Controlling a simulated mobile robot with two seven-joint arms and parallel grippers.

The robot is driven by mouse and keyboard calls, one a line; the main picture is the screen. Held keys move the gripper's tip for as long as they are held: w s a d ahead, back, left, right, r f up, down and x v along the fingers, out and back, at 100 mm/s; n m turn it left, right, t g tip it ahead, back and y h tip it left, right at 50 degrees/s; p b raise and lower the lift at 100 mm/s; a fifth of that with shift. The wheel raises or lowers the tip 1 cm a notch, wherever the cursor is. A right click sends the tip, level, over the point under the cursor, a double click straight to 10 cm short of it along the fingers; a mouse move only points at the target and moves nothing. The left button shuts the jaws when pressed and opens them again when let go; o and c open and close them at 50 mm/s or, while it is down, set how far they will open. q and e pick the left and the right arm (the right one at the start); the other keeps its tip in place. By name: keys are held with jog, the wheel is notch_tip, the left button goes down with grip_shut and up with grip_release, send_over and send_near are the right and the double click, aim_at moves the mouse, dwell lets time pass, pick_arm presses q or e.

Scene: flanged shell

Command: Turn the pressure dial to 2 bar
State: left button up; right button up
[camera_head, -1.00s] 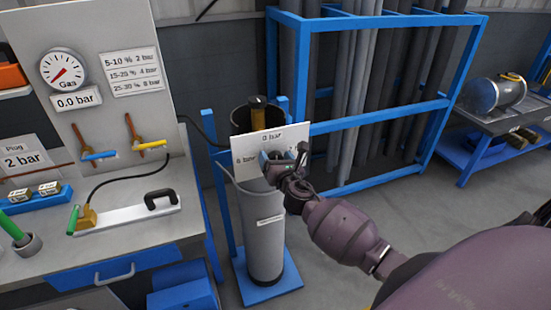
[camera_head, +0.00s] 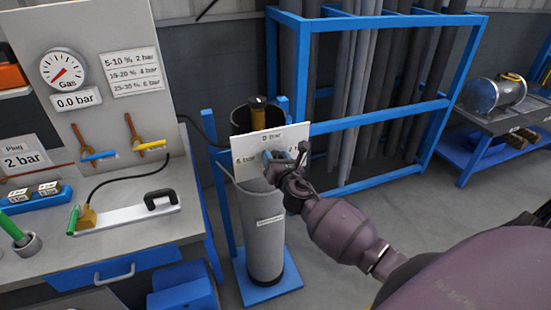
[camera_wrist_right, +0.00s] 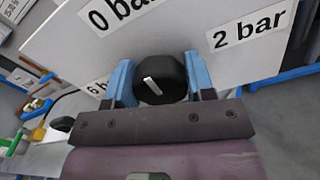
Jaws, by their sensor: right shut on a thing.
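The pressure dial (camera_wrist_right: 158,72) is a black round knob with a white pointer mark, on a white plate (camera_wrist_right: 215,60) in the right wrist view. The mark slants up and left, roughly toward the "0 bar" label (camera_wrist_right: 115,14). The "2 bar" label (camera_wrist_right: 250,25) is at upper right; a "6 bar" label (camera_wrist_right: 98,88) is partly hidden. My right gripper (camera_wrist_right: 161,80) is shut on the dial, one blue finger on each side. In the head view, the right gripper (camera_head: 274,160) covers the dial on the plate (camera_head: 250,145). My left gripper is not in view.
The gas gauge (camera_head: 63,69) has a "0.0 bar" readout (camera_head: 77,100) below it. A grey cylinder (camera_head: 264,235) stands under the plate. The workbench (camera_head: 120,248) is at left, and a blue pipe rack (camera_head: 390,120) stands behind. Open floor lies to the right.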

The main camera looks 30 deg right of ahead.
jog(key=m, duration=0.4)
jog(key=shift+m+b, duration=0.3)
jog(key=shift+b, duration=0.05)
jog(key=m, duration=0.4)
jog(key=shift+d, duration=0.1)
jog(key=m, duration=0.4)
jog(key=shift+f+m, duration=0.1)
jog(key=shift+m, duration=2.2)
jog(key=shift+f, duration=0.1)
jog(key=o, duration=0.9)
